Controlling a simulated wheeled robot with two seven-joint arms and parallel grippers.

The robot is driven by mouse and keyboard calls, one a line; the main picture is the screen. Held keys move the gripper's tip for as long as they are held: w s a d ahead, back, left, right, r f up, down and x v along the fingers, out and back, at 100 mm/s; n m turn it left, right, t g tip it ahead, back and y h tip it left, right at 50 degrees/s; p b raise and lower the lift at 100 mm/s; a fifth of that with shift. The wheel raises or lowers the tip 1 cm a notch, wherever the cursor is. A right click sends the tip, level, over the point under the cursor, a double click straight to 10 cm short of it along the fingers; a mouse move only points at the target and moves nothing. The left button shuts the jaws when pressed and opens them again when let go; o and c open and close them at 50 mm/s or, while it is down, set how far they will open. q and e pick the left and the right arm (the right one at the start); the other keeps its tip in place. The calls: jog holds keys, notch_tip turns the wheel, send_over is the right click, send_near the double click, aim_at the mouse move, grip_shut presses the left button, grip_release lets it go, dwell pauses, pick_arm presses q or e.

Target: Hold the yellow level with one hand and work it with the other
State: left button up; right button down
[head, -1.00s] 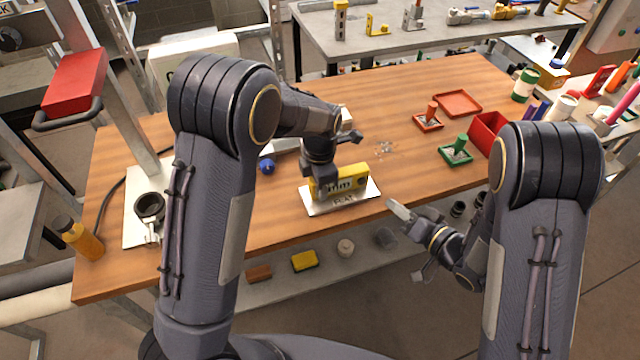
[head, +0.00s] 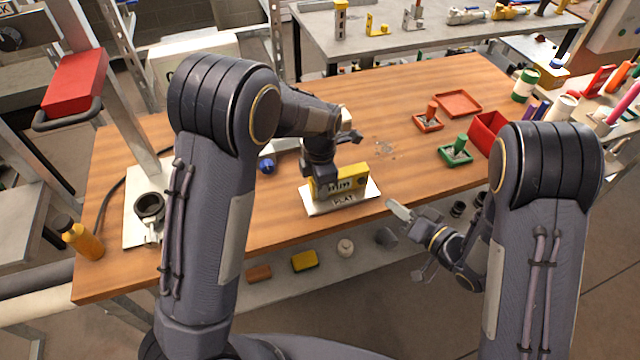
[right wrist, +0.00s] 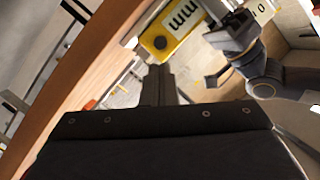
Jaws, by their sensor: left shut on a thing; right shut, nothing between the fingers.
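The yellow level (head: 354,174), with a pale display panel on its front, stands on a small white plate (head: 345,201) near the front edge of the wooden table. My left gripper (head: 324,178) is shut on the level from above and hides its left part. My right gripper (head: 398,209) is shut and empty, to the right of the level and a little nearer to me. In the right wrist view its closed fingers (right wrist: 160,84) point at the end of the level (right wrist: 178,32), close to a dark round spot there. I cannot tell whether they touch it.
A blue knob (head: 267,166) lies left of the level. A shelf below holds a yellow block (head: 304,261).

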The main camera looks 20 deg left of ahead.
aim_at(362, 181)
jog(key=w+a+m+t+h, duration=0.2)
jog(key=m, duration=0.1)
jog(key=w+a+m+t+h, duration=0.1)
jog(key=a+t+h, duration=0.1)
jog(key=shift+w+r+m, duration=0.2)
jog(key=shift+r+m, duration=0.1)
jog(key=shift+a+m+t+h, duration=0.15)
jog(key=shift+m+t+h, duration=0.15)
jog(key=shift+m+h, duration=0.35)
jog(key=shift+s+a+f+m+t+h, duration=0.15)
jog(key=shift+m+t+h, duration=0.25)
jog(key=shift+m+h, duration=0.35)
jog(key=s+d+f+m+h, duration=0.1)
jog(key=s+f+m+h, duration=0.2)
jog(key=s+m+h, duration=0.45)
jog(key=shift+h, duration=0.25)
jog(key=shift+w+a+r, duration=0.1)
jog(key=shift+w+a, duration=0.6)
jog(key=shift+w, duration=0.65)
jog(key=shift+w+a+r, duration=0.1)
jog(key=shift+w+a, duration=0.65)
jog(key=shift+w, duration=0.55)
jog(key=shift+w+a+r, duration=0.1)
jog(key=shift+w+a, duration=0.6)
jog(key=shift+w, duration=0.65)
jog(key=shift+w+a, duration=0.1)
